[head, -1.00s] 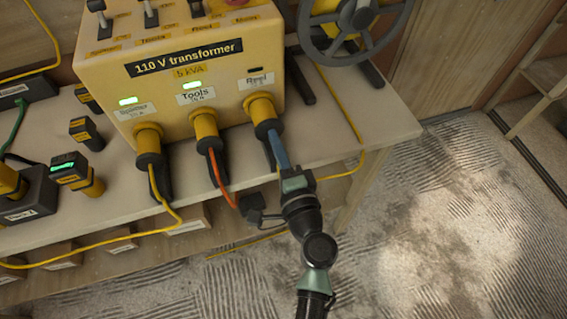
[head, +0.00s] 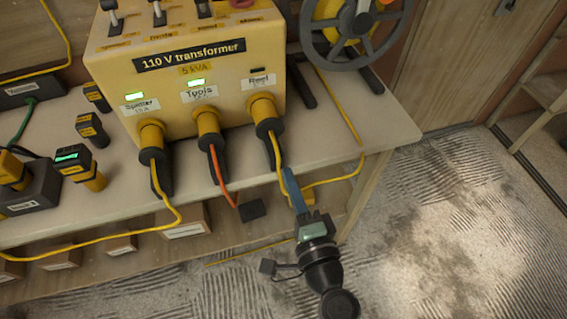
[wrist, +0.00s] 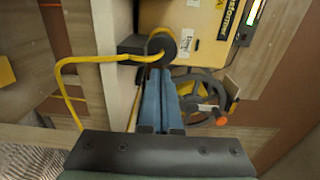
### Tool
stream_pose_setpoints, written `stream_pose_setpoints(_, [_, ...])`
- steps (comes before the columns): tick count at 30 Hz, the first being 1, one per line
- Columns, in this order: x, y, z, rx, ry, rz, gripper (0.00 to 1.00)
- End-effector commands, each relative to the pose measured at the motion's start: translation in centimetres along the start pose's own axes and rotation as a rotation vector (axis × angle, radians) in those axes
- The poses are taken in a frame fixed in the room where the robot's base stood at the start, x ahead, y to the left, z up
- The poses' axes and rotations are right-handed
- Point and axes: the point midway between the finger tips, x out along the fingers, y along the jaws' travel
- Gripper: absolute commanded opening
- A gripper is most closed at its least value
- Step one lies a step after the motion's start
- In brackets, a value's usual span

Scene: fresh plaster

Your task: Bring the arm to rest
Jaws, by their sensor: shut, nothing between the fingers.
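My gripper (head: 289,176) is in the head view at the front edge of the bench, just below the Reel plug (head: 267,128) on the transformer (head: 185,75). Its blue fingers are together with nothing between them. They also show in the wrist view (wrist: 160,95), pointing towards the black and yellow plug (wrist: 160,46). In the head view the fingertips lie close to the plug's yellow cable; I cannot tell whether they touch it. The Reel plug sits in its socket, and the lamp above it is dark. The lamps above Splitter and Tools glow green.
A cable reel (head: 353,30) stands at the bench's back right. Splitter (head: 152,140) and Tools (head: 208,125) plugs with yellow and orange cables are left of my gripper. Several battery-like blocks lie on the bench (head: 385,125). The floor (head: 440,230) at right is clear.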

Motion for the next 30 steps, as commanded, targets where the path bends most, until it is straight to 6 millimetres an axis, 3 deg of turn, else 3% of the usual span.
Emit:
stream_pose_setpoints(3, [-2.1,0.2,-0.1,0.001,0.004,0.001,0.00])
stream_pose_setpoints(9, [-3.8,0.1,0.0,0.000,0.002,0.001,0.00])
stream_pose_setpoints(14, [-3.8,-0.3,-0.1,-0.010,-0.001,-0.002,0.00])
stream_pose_setpoints(17, [-2.5,-2.9,-0.1,-0.096,-0.012,-0.018,0.00])
stream_pose_setpoints(20, [-0.1,-8.1,-0.1,-0.283,-0.021,-0.048,0.00])
stream_pose_setpoints(24, [3.1,-18.4,0.0,-0.637,0.017,-0.117,0.00])
stream_pose_setpoints(30, [4.4,-33.7,0.5,-1.077,0.195,-0.229,0.00])
